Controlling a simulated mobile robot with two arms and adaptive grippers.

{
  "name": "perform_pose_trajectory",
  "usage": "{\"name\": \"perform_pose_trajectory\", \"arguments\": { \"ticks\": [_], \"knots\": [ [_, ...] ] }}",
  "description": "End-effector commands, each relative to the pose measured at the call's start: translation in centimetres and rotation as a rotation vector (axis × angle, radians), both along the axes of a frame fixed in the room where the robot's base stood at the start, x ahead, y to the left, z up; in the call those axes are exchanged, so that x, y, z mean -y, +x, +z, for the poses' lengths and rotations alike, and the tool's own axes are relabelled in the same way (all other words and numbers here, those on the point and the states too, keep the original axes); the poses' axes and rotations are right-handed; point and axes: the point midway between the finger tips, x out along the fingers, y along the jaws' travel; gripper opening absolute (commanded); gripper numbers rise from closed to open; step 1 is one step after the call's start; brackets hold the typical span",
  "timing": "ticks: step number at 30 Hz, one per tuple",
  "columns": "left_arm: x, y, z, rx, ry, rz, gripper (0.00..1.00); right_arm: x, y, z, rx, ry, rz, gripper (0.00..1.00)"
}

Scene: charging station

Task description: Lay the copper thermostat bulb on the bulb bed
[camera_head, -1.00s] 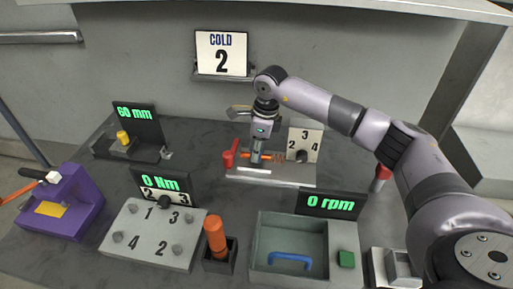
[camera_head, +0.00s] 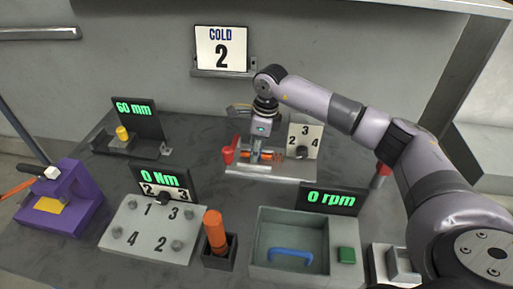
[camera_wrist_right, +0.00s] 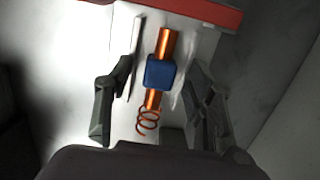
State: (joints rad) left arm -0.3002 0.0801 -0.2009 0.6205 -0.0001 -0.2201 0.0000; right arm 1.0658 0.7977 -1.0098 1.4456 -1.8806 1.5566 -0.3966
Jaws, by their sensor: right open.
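The copper thermostat bulb (camera_wrist_right: 166,44) is an orange-copper rod with a blue block around its middle and a thin copper coil at one end. It lies over a pale plate in the right wrist view, and its copper also shows small in the head view (camera_head: 275,156). My right gripper (camera_wrist_right: 155,108) is open, with one finger on each side of the bulb and a gap at both sides. In the head view my right gripper (camera_head: 261,154) points down at the grey station. I cannot tell the bulb bed apart beneath the bulb. My left gripper is out of view.
A red handle (camera_head: 229,155) stands left of the bulb, and a numbered dial plate (camera_head: 305,141) stands right. A "COLD 2" sign (camera_head: 221,48) is behind. In front are a numbered box (camera_head: 135,215), an orange-handled holder (camera_head: 216,232) and a grey tray (camera_head: 262,262).

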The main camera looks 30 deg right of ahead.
Motion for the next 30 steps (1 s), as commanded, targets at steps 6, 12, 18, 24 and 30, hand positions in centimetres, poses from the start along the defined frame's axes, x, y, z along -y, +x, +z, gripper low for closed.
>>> {"name": "perform_pose_trajectory", "arguments": {
  "ticks": [6,12,18,24,30],
  "knots": [
    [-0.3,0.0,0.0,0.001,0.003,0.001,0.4,0.1,0.0,0.5,0.002,0.001,0.0,0.49],
    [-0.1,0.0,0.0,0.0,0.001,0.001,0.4,0.5,-0.3,3.8,0.004,-0.001,-0.001,0.49],
    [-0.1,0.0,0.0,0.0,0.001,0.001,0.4,1.0,-0.7,8.1,0.004,0.001,0.0,0.49],
    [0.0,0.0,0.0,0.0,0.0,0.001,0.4,1.4,-1.0,11.0,0.001,0.0,0.0,0.49],
    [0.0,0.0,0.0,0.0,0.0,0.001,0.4,1.5,-1.1,11.9,0.001,-0.001,0.0,0.49]
  ]
}}
